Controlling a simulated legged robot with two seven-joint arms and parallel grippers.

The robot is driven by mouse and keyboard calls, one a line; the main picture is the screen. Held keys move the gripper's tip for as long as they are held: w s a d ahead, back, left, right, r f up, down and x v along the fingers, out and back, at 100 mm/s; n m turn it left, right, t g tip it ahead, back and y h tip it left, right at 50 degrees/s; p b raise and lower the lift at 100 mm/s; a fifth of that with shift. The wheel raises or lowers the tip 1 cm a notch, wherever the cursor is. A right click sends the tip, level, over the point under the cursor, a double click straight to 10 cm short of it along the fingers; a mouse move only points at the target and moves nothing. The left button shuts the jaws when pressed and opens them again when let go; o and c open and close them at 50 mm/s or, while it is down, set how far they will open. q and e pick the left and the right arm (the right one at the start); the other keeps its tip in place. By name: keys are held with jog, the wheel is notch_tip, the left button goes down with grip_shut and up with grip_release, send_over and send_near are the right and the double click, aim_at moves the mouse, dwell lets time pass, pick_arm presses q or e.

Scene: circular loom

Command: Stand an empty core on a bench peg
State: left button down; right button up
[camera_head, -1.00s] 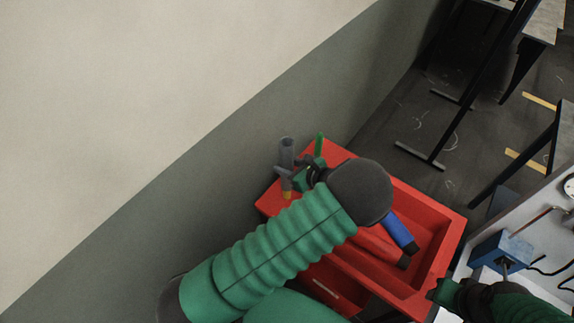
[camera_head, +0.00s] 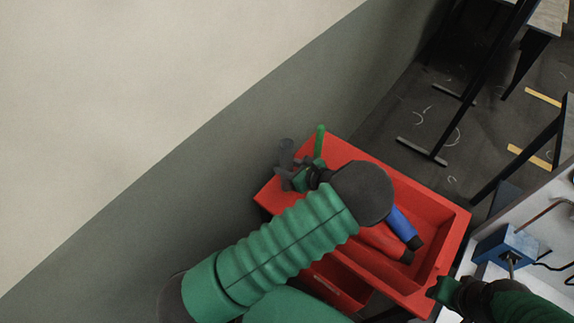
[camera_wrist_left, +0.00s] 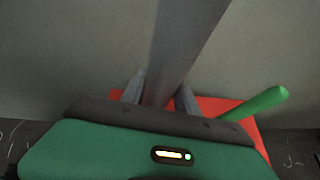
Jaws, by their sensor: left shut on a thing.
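My left gripper (camera_head: 290,178) is at the far left corner of a red tray, shut on a grey tube that looks like the core (camera_head: 286,152). The tube stands up from the fingers and tilts slightly. In the left wrist view the tube (camera_wrist_left: 186,40) rises between the two grey fingers (camera_wrist_left: 158,92); its lower end is hidden. My right gripper (camera_head: 446,290) is at the lower right, near the white bench; its jaws are too small and dark to tell. I cannot pick out a bench peg with certainty.
The red tray (camera_head: 440,207) holds a blue handle (camera_head: 404,228) and a red handle (camera_head: 385,243). A green rod (camera_head: 319,141) sticks up at its far corner, close to the left gripper. A blue block (camera_head: 503,246) sits on the white bench (camera_head: 556,206). A wall is close behind.

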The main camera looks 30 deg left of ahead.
pick_arm(q)
jog(key=shift+d+f, duration=0.1)
jog(key=shift+d, duration=0.05)
jog(key=shift+f, duration=0.6)
jog(key=c, duration=0.8)
grip_release()
jog(key=shift+f, duration=0.1)
jog(key=shift+c, duration=0.2)
notch_tip(320, 180, up, 23)
jog(key=p, duration=1.3)
jog(key=shift+r+p, duration=0.2)
jog(key=shift+p, duration=0.1)
